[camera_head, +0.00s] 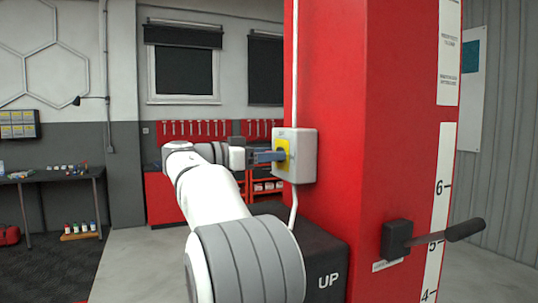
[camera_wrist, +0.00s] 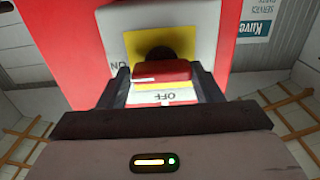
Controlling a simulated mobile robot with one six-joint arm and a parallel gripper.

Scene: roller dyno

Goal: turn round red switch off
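The round red switch (camera_wrist: 162,72) sits on a yellow plate (camera_wrist: 180,42) on a pale grey box. In the wrist view, the lettering is upside down, with ON to the left and OFF below the red handle. My gripper (camera_wrist: 162,80) has one finger on each side of the red handle, which fills the gap between the fingertips. In the head view, my gripper (camera_head: 276,156) reaches the yellow plate (camera_head: 283,151) from the left; the red handle is hidden there by the fingers.
The switch box (camera_head: 305,160) is fixed to a tall red column (camera_head: 335,70). A black lever (camera_head: 465,229) sticks out on the column's right face. A dark table (camera_head: 45,175) stands at the far left.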

